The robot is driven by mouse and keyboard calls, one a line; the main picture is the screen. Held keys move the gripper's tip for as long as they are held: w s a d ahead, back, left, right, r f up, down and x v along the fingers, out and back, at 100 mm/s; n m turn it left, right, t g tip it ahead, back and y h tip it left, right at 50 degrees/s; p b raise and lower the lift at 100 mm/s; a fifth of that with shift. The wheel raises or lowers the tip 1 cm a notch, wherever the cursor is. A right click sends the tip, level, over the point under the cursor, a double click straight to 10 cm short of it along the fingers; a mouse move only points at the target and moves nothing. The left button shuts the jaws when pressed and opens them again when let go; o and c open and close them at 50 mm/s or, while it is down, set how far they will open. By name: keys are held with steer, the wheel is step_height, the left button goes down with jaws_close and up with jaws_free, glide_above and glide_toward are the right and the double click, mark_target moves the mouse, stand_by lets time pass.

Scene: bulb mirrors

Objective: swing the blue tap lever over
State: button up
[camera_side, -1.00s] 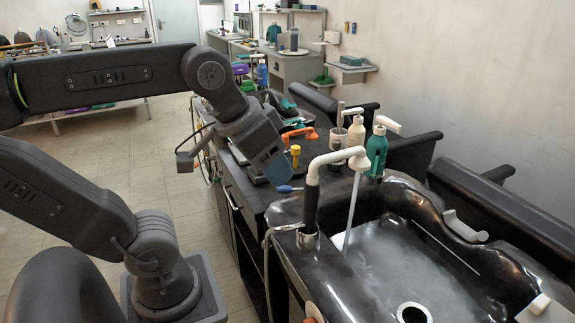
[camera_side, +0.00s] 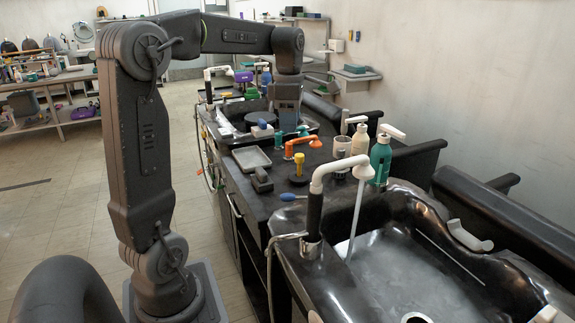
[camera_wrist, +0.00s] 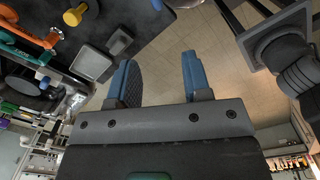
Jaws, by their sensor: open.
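A small blue piece on a white base (camera_side: 262,128) stands at the near rim of the farther black basin in the side view. It may be the blue tap lever, but it is too small to tell. A small blue shape (camera_wrist: 44,82) beside the basin shows at the left of the wrist view. My gripper (camera_side: 288,128) points down over the right part of that basin, right of the blue piece and apart from it. In the wrist view my gripper (camera_wrist: 157,62) has its two blue fingers wide apart with nothing between them.
A white-topped tap (camera_side: 338,168) rises at the near basin. Green (camera_side: 381,158) and cream (camera_side: 361,140) pump bottles stand right.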

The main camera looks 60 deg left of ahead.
steer(key=a+f+n, duration=0.2)
glide_above(288, 195)
step_height(288, 195, down, 11)
steer(key=shift+a+f, duration=0.1)
steer(key=shift+a, duration=0.05)
steer(key=shift+f, duration=4.15)
steer(key=shift+f, duration=0.3)
steer(key=c, duration=0.7)
